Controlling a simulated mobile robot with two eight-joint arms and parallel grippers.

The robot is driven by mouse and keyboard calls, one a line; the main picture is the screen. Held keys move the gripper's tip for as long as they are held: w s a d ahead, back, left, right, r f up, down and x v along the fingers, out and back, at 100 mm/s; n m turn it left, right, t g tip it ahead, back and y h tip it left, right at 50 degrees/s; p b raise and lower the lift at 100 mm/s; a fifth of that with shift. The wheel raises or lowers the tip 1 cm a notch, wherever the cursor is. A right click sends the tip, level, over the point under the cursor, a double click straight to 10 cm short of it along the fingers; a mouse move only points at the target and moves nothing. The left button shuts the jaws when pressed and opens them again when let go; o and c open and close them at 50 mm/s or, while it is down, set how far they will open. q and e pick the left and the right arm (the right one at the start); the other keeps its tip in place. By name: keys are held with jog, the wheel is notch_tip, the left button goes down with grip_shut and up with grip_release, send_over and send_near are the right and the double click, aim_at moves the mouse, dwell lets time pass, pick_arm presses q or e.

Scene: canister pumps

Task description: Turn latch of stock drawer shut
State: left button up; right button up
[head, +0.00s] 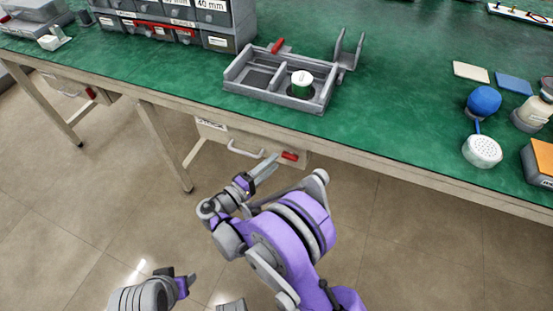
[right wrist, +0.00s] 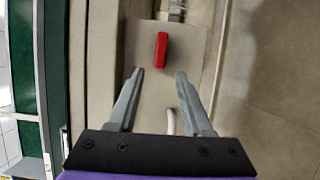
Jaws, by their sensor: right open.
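The stock drawer (head: 225,133) is under the front edge of the green bench, with a label and a pale bar handle (head: 246,150). Its red latch (head: 290,156) is on the drawer front, right of the handle, and lies lengthwise along the front. My right gripper (head: 268,168) is open and empty in front of the drawer. In the right wrist view the latch (right wrist: 161,50) shows just beyond the gap between the open fingers (right wrist: 160,74), apart from them. The handle (right wrist: 171,122) shows between the fingers. My left gripper (head: 184,284) is low at the bottom left, its jaws unclear.
The bench (head: 400,130) overhangs the drawer. Another drawer with a red latch (head: 90,93) is at left. The floor in front is clear.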

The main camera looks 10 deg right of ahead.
jog(key=p+v, duration=0.1)
jog(key=v, duration=0.7)
jog(key=shift+d, duration=0.1)
